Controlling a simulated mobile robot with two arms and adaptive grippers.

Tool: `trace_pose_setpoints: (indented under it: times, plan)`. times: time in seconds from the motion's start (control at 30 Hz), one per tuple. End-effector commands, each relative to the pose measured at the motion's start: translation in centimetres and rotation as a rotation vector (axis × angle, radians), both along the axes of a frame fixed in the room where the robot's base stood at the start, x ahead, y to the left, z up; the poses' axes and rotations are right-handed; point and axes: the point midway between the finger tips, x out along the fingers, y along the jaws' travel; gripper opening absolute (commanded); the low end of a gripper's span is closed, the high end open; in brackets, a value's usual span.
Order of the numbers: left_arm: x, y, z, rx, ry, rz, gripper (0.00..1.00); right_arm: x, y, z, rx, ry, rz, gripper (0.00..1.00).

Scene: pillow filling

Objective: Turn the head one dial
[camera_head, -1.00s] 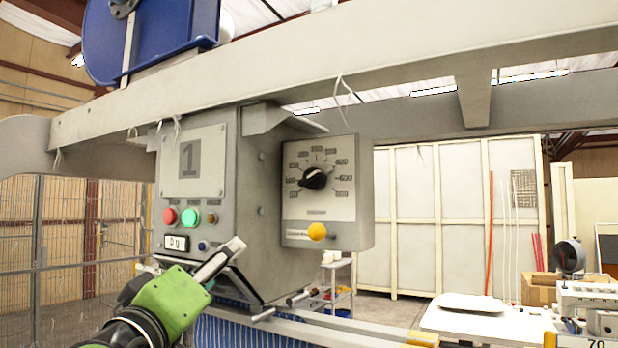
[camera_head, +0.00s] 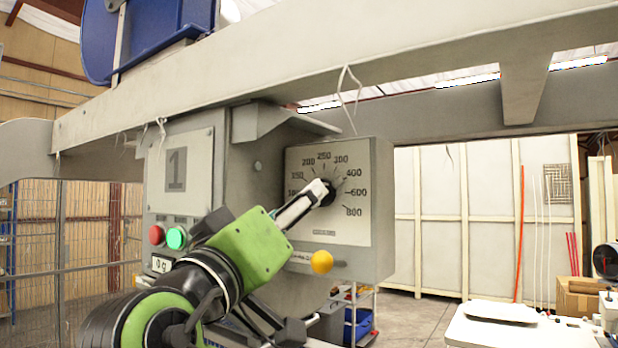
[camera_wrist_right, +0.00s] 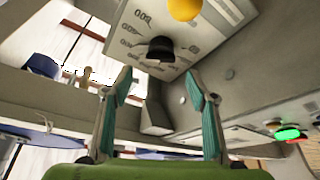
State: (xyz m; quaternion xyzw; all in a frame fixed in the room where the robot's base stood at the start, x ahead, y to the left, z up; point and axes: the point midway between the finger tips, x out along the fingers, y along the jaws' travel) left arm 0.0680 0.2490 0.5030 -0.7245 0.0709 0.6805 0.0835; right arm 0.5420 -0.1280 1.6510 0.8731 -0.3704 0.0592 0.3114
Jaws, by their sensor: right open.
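The dial (camera_head: 330,196) is a black round knob on a pale scale plate with numbers up to 800, on the front of a grey box (camera_head: 380,235) beside the panel marked 1. In the head view my right gripper (camera_head: 320,189) reaches up to the dial, and its fingers hide part of the knob and its pointer. In the right wrist view the dial (camera_wrist_right: 160,49) appears upside down, just beyond and between the open fingertips of my right gripper (camera_wrist_right: 157,80). Nothing is held between the fingers. Contact with the knob cannot be told. My left gripper is not in view.
A yellow ball knob (camera_head: 321,262) sticks out below the dial. Red (camera_head: 157,235) and green (camera_head: 176,238) buttons are on the panel to the left. A grey beam (camera_head: 330,80) runs above. A white table (camera_head: 490,330) stands at the lower right.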

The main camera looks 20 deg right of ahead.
Motion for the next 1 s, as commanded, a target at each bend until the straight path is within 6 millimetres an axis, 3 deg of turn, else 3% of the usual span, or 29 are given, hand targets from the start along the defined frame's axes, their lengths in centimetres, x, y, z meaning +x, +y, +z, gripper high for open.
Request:
trace_pose_setpoints:
  times: [0.03,0.1,0.4,0.73,0.77,0.9,1.0]
  plan:
    - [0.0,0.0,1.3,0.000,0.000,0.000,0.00,0.9,-0.9,0.9,-0.001,0.003,-0.006,0.53]
    - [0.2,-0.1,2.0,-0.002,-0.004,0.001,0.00,1.9,-1.7,1.4,-0.001,0.003,-0.004,0.53]
    - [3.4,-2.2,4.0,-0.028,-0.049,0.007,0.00,4.5,-3.8,2.2,0.001,0.002,-0.001,0.53]
    - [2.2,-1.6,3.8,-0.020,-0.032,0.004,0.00,4.8,-4.0,2.1,0.001,0.001,0.000,0.53]
    - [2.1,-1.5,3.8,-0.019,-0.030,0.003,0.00,4.8,-4.0,2.1,0.001,0.001,0.000,0.50]
    - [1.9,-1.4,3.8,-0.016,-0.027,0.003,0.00,4.8,-4.0,2.1,0.001,0.001,0.000,0.14]
    - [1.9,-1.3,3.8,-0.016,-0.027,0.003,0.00,4.7,-4.0,2.1,0.000,0.001,0.002,0.14]
